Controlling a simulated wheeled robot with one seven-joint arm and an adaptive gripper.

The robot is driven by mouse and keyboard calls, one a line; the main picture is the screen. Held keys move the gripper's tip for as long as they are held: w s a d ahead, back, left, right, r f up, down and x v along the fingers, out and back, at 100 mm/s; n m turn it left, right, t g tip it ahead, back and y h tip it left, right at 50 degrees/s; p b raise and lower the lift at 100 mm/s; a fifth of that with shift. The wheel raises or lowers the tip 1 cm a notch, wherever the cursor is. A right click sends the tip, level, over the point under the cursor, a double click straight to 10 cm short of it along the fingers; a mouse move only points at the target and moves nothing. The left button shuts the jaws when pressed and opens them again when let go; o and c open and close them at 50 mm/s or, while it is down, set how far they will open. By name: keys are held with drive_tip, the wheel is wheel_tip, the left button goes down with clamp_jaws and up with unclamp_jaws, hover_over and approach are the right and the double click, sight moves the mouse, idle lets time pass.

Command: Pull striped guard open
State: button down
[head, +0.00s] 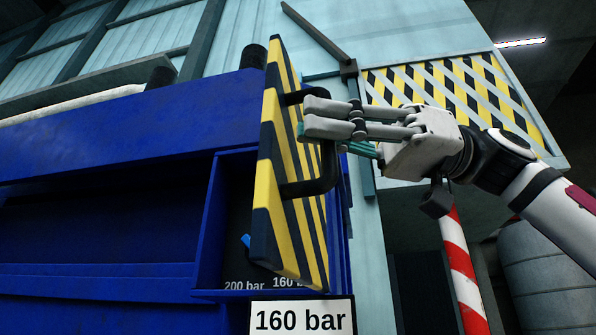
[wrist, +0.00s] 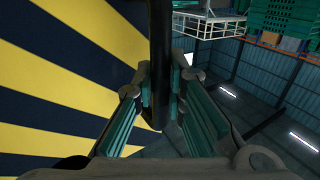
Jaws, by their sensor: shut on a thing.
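The striped guard (head: 277,185) is a yellow and black panel on the front of the blue machine. It stands swung out, seen nearly edge-on, with an opening beside it. A black bar handle (head: 328,165) sticks out from its face. My gripper (head: 308,120) is shut on this handle from the right, near its upper part. In the wrist view the handle (wrist: 160,60) runs upright between the teal finger pads of my gripper (wrist: 160,100). The striped face of the guard (wrist: 60,90) fills the left of that view.
Behind the guard is a blue recess (head: 228,215) with "200 bar" and partly covered "160" lettering. A "160 bar" label (head: 303,317) sits below. A fixed striped panel (head: 445,85) and a red-white post (head: 464,270) stand at the right.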

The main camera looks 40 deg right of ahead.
drive_tip(key=shift+s+d+n+g, duration=0.3)
drive_tip(key=shift+d+g, duration=0.05)
drive_tip(key=shift+g, duration=0.05)
drive_tip(key=c, duration=1.6)
unclamp_jaws()
drive_tip(key=shift+d, duration=0.1)
drive_tip(key=v, duration=1.2)
drive_tip(key=shift+f, duration=0.2)
